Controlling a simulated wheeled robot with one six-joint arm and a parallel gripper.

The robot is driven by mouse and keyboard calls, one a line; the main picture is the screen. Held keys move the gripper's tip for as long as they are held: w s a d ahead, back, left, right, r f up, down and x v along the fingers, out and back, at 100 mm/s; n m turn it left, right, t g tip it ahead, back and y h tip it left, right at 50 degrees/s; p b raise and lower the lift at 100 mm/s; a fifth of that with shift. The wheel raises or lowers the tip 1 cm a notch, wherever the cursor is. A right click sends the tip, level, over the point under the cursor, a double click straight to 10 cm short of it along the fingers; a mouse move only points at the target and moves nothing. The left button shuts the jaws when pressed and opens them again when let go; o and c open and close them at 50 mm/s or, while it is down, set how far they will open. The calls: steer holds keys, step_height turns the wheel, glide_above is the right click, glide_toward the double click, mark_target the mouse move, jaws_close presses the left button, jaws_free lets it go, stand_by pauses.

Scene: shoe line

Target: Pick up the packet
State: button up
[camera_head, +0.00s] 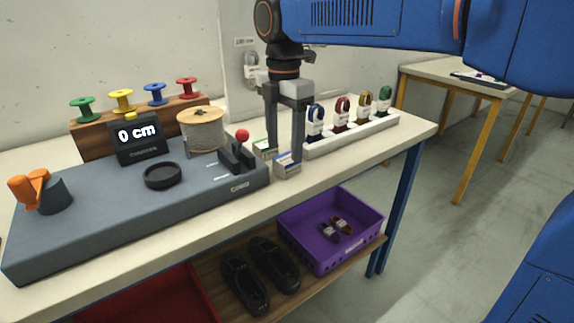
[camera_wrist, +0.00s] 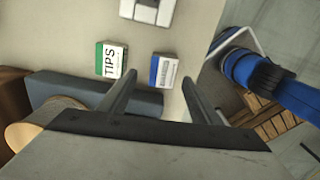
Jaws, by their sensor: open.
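Two small packets stand on the bench. One is white with a blue band (camera_head: 287,168), and it shows in the wrist view (camera_wrist: 164,71) ahead of the space between my fingers. The other is green and white (camera_head: 262,147), marked "TIPS" in the wrist view (camera_wrist: 111,60), to the left of the blue one. My gripper (camera_head: 285,152) points down at the packets with its fingers apart, and nothing shows between them. In the wrist view my gripper (camera_wrist: 158,82) has the blue packet between the lines of its fingers. I cannot tell whether a fingertip touches a packet.
A grey machine (camera_head: 110,215) with a "0 cm" display and a cord spool (camera_head: 201,131) stands left of the packets. A white rack (camera_head: 352,136) of coloured lace bundles stands to the right. A purple crate (camera_head: 318,255) and black shoes (camera_head: 245,283) sit on the shelf below.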

mark_target(287, 157)
steer(key=f, duration=0.4)
steer(key=shift+d+f, duration=0.35)
steer(key=shift+f, duration=0.05)
steer(key=shift+c, duration=0.4)
steer(key=c, duration=1.1)
steer(key=shift+r, duration=0.15)
